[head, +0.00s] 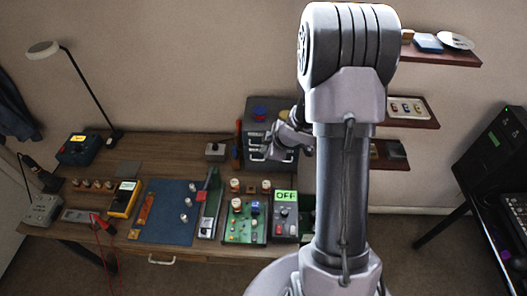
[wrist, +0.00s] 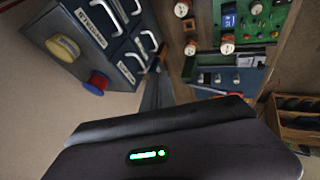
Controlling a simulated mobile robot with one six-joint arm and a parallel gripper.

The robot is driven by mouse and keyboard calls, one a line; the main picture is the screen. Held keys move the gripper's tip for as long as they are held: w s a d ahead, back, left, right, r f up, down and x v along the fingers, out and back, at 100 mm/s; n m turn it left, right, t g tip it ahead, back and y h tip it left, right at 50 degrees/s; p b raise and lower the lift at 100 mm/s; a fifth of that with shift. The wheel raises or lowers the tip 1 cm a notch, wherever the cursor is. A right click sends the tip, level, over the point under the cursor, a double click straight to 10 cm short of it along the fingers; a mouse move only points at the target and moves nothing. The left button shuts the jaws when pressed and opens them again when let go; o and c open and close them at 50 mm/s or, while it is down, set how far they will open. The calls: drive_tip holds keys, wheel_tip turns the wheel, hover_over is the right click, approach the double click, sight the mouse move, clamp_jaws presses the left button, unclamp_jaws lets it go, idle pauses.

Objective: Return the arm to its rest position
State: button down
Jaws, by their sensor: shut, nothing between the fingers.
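My arm rises in the foreground of the head view and covers its middle right. My gripper (head: 267,152) shows small behind the arm, in front of the grey drawer cabinet (head: 257,112). In the wrist view my gripper (wrist: 158,72) points toward the bench, between the cabinet and the circuit boards. It is shut and empty. Its dark body with a green light fills the bottom of that view. I cannot tell whether it is clear of the cabinet by much.
The wooden bench (head: 150,150) carries a blue mat (head: 165,222), a green circuit board (head: 245,218), a box reading OFF (head: 285,208) and a yellow meter (head: 124,200). A lamp (head: 85,85) stands left. Wall shelves (head: 455,56) are right of my arm. Dark equipment (head: 495,150) stands far right.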

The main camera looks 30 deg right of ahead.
drive_tip(key=s+a+r+m+h+b, duration=0.4)
drive_tip(key=r+m+b, duration=0.4)
drive_tip(key=b, duration=0.4)
drive_tip(key=s+a+f+m+y+b, duration=0.2)
drive_tip(key=s+a+m+b, duration=0.1)
drive_tip(key=s+a, duration=0.5)
drive_tip(key=s+a+f+m+g+y+b, duration=0.1)
drive_tip(key=s+a+m+y+b, duration=0.2)
drive_tip(key=s+a+b, duration=0.3)
drive_tip(key=s+a, duration=0.3)
drive_tip(key=s, duration=0.1)
drive_tip(key=shift+f+m, duration=0.35)
drive_tip(key=shift+m, duration=0.05)
